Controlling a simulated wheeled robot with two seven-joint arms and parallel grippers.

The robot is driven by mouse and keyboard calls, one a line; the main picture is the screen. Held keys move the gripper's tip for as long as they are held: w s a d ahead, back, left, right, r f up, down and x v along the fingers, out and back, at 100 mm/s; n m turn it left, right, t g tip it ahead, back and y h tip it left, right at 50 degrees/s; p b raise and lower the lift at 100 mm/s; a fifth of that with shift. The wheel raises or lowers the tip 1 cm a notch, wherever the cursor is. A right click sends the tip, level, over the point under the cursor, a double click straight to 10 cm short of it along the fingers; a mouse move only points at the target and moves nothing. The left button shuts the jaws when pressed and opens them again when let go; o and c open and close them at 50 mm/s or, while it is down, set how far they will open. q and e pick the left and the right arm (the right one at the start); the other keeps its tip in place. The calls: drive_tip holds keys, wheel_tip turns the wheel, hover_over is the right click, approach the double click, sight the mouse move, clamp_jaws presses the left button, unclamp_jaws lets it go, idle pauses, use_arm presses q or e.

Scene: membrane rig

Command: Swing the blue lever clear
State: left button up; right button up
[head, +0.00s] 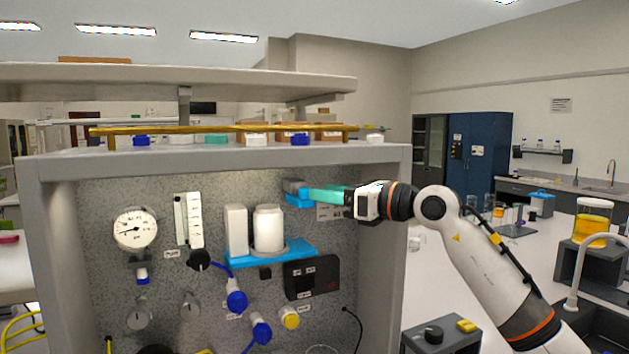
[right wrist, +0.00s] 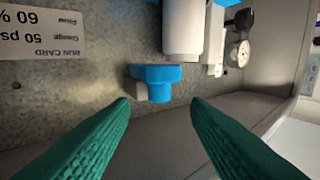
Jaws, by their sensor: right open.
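The blue lever (head: 297,200) is a short blue block with a grey part, mounted high on the right of the speckled back panel. In the right wrist view the blue lever (right wrist: 155,74) lies ahead of the fingertips, roughly midway between them, with a gap on both sides. My right gripper (head: 310,194) has teal fingers and comes in from the right, its tips close to the lever. In the wrist view the right gripper (right wrist: 160,103) is open and empty. Touching cannot be told from the head view. My left gripper is not in view.
A white cylinder (head: 268,228) stands on a blue bracket (head: 270,256) below and left of the lever. A gauge (head: 135,228), knobs and a run card (head: 331,211) are on the panel. The rig's right side wall (head: 383,270) and top ledge (head: 225,154) border the space.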

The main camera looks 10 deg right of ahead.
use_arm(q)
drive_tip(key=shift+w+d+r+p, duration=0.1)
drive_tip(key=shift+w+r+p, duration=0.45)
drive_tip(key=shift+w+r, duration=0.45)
use_arm(e)
drive_tip(key=x, duration=0.3)
drive_tip(key=shift+w+a, duration=0.25)
drive_tip(key=shift+a, duration=0.05)
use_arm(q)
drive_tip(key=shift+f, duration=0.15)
